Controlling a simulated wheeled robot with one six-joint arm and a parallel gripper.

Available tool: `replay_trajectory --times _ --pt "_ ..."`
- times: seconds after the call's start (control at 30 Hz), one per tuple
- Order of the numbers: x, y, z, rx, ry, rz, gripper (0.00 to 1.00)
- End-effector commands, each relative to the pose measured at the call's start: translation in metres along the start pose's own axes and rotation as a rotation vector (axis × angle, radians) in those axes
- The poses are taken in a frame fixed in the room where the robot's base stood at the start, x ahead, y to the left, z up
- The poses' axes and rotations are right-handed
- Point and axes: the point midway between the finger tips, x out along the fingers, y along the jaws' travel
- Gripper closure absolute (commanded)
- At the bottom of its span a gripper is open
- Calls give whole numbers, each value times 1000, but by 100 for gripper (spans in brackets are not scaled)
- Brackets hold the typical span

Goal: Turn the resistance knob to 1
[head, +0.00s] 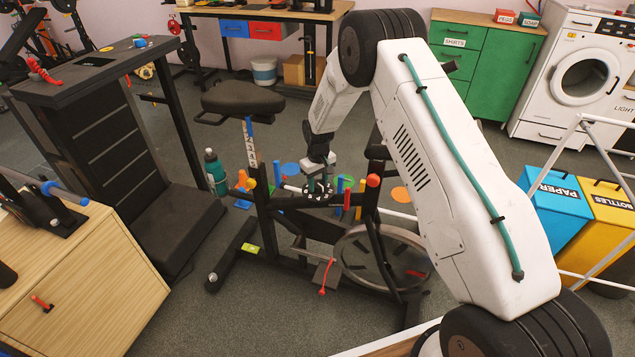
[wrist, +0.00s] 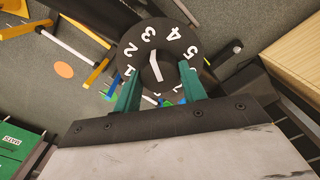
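The resistance knob is a black grip with a white line (wrist: 155,68), set in a round black dial (wrist: 153,46) with white numbers from 1 upward. In the wrist view the 1 is at the dial's left, near my left finger. The white line runs nearly up and down; which end is the pointer is unclear. My gripper (wrist: 160,92) has two teal fingers, apart, one on each side of the knob. Contact with the knob cannot be told. In the head view my gripper (head: 319,184) points down at the dial on the exercise bike (head: 262,205), largely covering the knob.
Blue and yellow bins (head: 555,212) are at right.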

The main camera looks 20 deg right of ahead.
Motion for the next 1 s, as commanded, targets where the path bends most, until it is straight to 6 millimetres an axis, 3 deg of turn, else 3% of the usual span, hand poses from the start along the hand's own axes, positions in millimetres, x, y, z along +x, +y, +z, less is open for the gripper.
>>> replay_trajectory --times 0.03,0.07,0.47,1.0 --pt "0 0 0 0 0 0 73" --pt "0 0 0 0 0 0 81" --pt "0 -1 0 -50 0 0 82" --pt "0 1 0 -478 1 1 81"
